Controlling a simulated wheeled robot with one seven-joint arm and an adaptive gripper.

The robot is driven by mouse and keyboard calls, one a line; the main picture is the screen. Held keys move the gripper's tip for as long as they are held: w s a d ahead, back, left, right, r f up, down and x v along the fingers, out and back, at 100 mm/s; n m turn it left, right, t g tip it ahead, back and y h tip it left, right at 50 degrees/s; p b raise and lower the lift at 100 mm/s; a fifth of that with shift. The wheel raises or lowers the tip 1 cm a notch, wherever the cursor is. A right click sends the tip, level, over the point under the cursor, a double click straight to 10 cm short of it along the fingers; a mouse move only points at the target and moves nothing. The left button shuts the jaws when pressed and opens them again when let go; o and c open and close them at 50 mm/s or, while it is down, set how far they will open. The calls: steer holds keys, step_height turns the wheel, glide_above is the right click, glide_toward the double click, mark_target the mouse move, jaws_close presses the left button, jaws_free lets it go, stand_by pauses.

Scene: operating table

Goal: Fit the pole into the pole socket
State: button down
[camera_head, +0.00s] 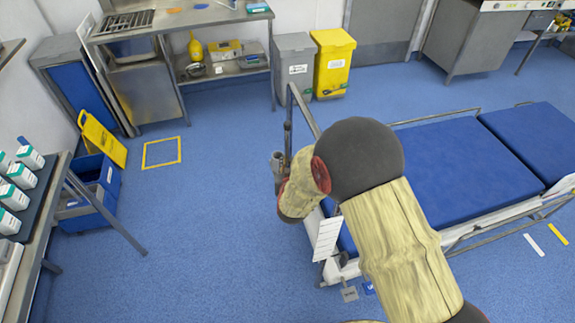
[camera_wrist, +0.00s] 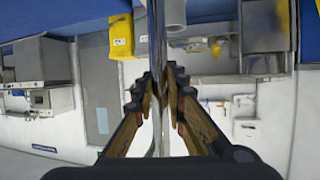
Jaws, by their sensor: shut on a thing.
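My gripper (camera_head: 279,163) is beside the head-end corner of the blue operating table (camera_head: 460,160), partly covered by my own wrist. In the wrist view my gripper (camera_wrist: 160,88) is shut on a thin shiny metal pole (camera_wrist: 158,40), which passes between the fingers and runs out of the top of the picture. In the head view a narrow upright length that looks like the pole (camera_head: 288,125) rises just above my gripper. The pole's lower end and the pole socket are hidden or cannot be made out.
The table's metal end rail (camera_head: 304,108) stands close beside my gripper. A yellow bin (camera_head: 332,65) and a grey bin (camera_head: 294,70) stand behind.

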steer(key=shift+f, duration=0.15)
steer(key=c, duration=1.8)
jaws_free()
steer(key=shift+s+r, duration=0.15)
steer(key=shift+r, duration=0.1)
steer(key=p+v, duration=0.3)
steer(key=v, duration=0.8)
steer(key=shift+s+r+p, duration=0.15)
steer(key=shift+s+p, duration=0.15)
